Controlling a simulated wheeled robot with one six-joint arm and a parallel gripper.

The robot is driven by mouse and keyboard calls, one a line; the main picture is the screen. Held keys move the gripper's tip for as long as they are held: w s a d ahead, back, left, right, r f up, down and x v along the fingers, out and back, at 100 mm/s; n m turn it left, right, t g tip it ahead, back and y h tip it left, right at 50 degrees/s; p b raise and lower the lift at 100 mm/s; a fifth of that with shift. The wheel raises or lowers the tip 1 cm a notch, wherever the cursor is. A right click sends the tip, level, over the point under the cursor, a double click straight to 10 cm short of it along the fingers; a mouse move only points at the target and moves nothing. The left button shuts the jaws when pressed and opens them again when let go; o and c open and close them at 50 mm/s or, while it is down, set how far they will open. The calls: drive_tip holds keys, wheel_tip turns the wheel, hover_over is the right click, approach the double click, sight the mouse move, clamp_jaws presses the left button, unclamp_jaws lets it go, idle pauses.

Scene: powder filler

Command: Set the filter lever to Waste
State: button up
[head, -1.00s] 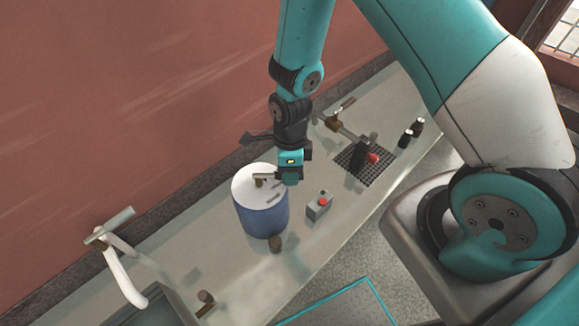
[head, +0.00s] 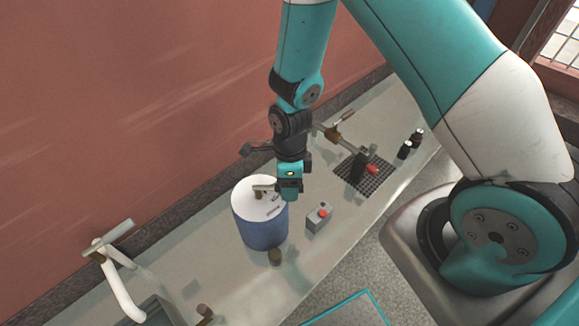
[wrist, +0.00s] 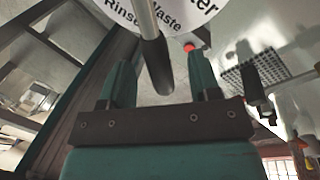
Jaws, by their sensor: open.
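The blue drum (head: 262,232) with a white top stands on the counter. The filter lever (head: 263,188) sits on its top and reaches right, toward my gripper (head: 289,187). In the wrist view, the lever (wrist: 155,62) is a grey rod with a dark grip. It lies between the two open fingers of my gripper (wrist: 162,82), with visible gaps on both sides. The white top (wrist: 135,18) carries the words "Rinse" and "Waste" and a cut-off word ending in "ter". The rod crosses between "Rinse" and "Waste". Contact with the fingers is not visible.
A grey box with a red button (head: 320,217) stands right of the drum. A black grate (head: 363,177), a tap arm (head: 345,140) and dark bottles (head: 410,144) lie farther right. A white tap (head: 115,270) is at left. The reddish wall (head: 130,120) runs behind the counter.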

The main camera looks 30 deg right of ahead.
wheel_tip(320, 180, up, 17)
drive_tip(key=w+d+b, duration=0.1)
drive_tip(key=w, duration=0.2)
drive_tip(key=shift+d, duration=0.25)
drive_tip(key=shift+f, duration=0.1)
drive_tip(key=s+a+r+n+y, duration=0.1)
drive_tip(key=s+r+n, duration=0.3)
drive_tip(key=n, duration=0.6)
drive_tip(key=s+a+r+n+t+y, duration=0.1)
drive_tip(key=s+r+n, duration=0.4)
drive_tip(key=n, duration=0.5)
drive_tip(key=s+a+r+n+t+y, duration=0.1)
drive_tip(key=s+a+r+n, duration=0.2)
drive_tip(key=s+n, duration=0.4)
drive_tip(key=r+n, duration=0.1)
drive_tip(key=n, duration=0.2)
drive_tip(key=shift+s+a+r+n, duration=0.25)
drive_tip(key=shift+s+r+n, duration=0.05)
drive_tip(key=shift+s+r, duration=0.1)
drive_tip(key=shift+c, duration=0.2)
idle(0.6)
